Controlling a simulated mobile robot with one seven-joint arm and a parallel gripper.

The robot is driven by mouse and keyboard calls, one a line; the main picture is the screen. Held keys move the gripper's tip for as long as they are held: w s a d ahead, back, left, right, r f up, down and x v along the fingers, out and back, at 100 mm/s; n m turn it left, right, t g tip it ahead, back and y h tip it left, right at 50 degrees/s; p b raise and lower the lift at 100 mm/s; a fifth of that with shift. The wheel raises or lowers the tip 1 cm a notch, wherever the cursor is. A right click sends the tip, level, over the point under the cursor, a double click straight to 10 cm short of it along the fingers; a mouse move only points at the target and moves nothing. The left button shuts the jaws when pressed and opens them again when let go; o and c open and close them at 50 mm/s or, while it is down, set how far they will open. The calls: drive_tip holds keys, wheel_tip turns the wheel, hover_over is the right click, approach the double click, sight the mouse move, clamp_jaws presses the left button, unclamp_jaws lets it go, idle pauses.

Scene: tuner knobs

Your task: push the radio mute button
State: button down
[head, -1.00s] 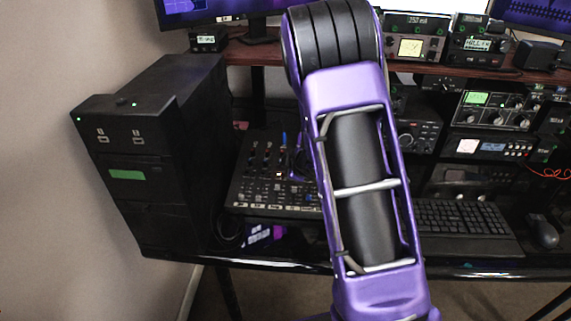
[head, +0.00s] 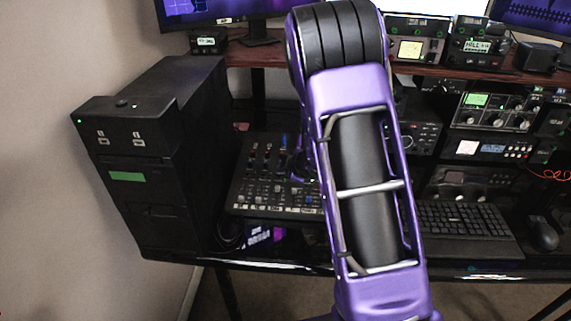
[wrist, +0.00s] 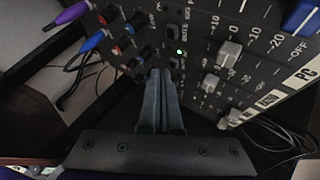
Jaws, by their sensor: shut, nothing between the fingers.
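The audio mixer (head: 262,190) lies on the desk left of my arm, partly covered by the arm in the head view. In the wrist view the mixer panel (wrist: 205,45) fills the top, with a column of small dark buttons (wrist: 175,62) beside the word MUTE and a lit green light. My gripper (wrist: 160,72) is shut and empty. Its fingertips appear close to the lower buttons, slightly left of them; I cannot tell whether they touch. Which button is the radio's is not clear, as the strip labels are small and tilted.
A white fader cap (wrist: 229,55) and more faders stand right of the buttons. Coloured cable plugs (wrist: 92,41) rise at the upper left. A black computer tower (head: 150,165) stands left of the mixer, and a keyboard (head: 465,228) and mouse (head: 542,233) lie to the right.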

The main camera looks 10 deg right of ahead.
drive_tip(key=shift+r, duration=0.35)
wheel_tip(320, 180, up, 6)
drive_tip(key=p, duration=0.5)
drive_tip(key=shift+s, duration=0.35)
drive_tip(key=shift+a, duration=0.1)
